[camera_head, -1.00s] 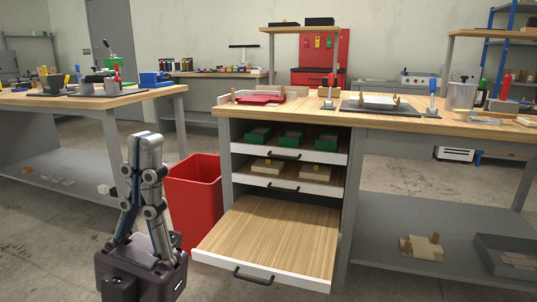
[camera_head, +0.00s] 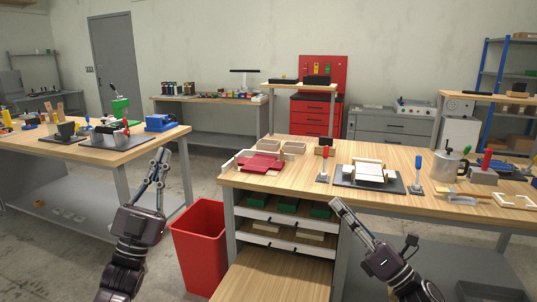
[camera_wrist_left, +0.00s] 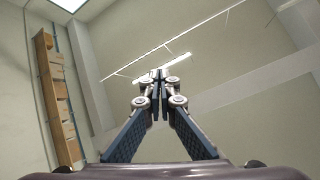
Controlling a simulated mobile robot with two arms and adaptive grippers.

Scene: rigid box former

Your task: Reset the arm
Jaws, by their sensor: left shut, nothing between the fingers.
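My left gripper (camera_head: 163,154) points up in front of the gap between the left table and the workbench. In the left wrist view (camera_wrist_left: 158,78) its fingers meet at the tips with nothing between them, against wall and ceiling. My right gripper (camera_head: 337,203) is at the front of the workbench, right of the drawers, angled up and left. Its fingers look close together, but I cannot tell whether they are shut. No object shows in either gripper.
The workbench (camera_head: 305,172) bears a red box former (camera_head: 258,163), a fixture on a dark plate (camera_head: 370,172) and tools.

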